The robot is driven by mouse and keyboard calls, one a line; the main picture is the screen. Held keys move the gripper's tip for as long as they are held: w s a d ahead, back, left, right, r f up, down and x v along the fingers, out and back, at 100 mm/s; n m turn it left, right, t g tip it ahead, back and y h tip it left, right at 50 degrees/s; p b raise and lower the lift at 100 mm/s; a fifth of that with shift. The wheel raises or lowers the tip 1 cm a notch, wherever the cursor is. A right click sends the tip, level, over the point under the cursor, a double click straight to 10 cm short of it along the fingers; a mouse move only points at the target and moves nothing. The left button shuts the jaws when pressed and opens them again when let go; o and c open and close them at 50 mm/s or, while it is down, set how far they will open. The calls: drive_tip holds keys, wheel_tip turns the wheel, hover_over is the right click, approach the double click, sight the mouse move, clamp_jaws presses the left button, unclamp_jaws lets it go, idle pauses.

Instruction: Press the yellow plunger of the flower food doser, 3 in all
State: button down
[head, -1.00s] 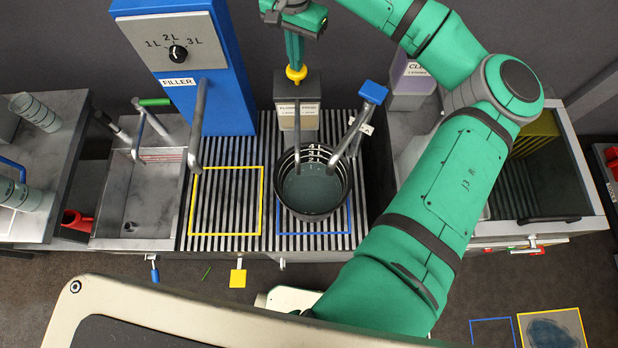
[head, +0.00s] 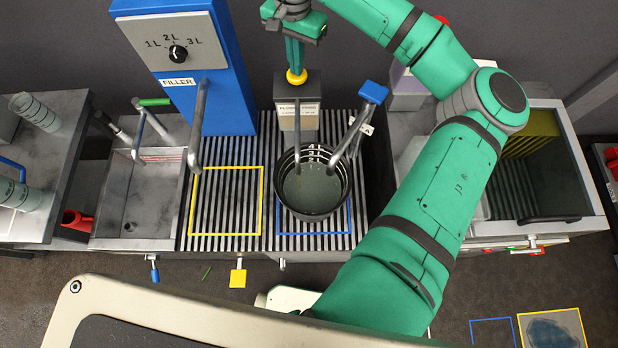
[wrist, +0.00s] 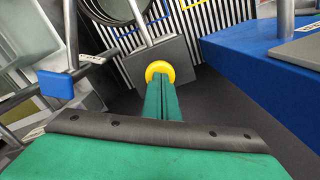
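The flower food doser (head: 306,121) is a grey box with a label at the back of the slatted bench, its spout reaching over the bucket. Its yellow plunger (head: 296,77) sits low on the top, with no stem showing below the cap. My gripper (head: 295,69) points down with its fingers together, the tips on the cap. The wrist view also shows the closed fingers (wrist: 161,84) against the yellow cap (wrist: 160,71), hiding part of it. The black bucket (head: 313,207) stands in the blue outline under the spout, holding greyish, speckled liquid.
The blue filler (head: 225,95) with its dial stands left of the doser. A blue-handled lever (head: 372,92) rises to the right of it. The yellow outlined square (head: 226,235) on the slats is empty. A sink (head: 130,205) lies farther left.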

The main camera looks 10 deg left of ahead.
drive_tip(key=shift+r, duration=2.95)
drive_tip(key=shift+w, duration=0.1)
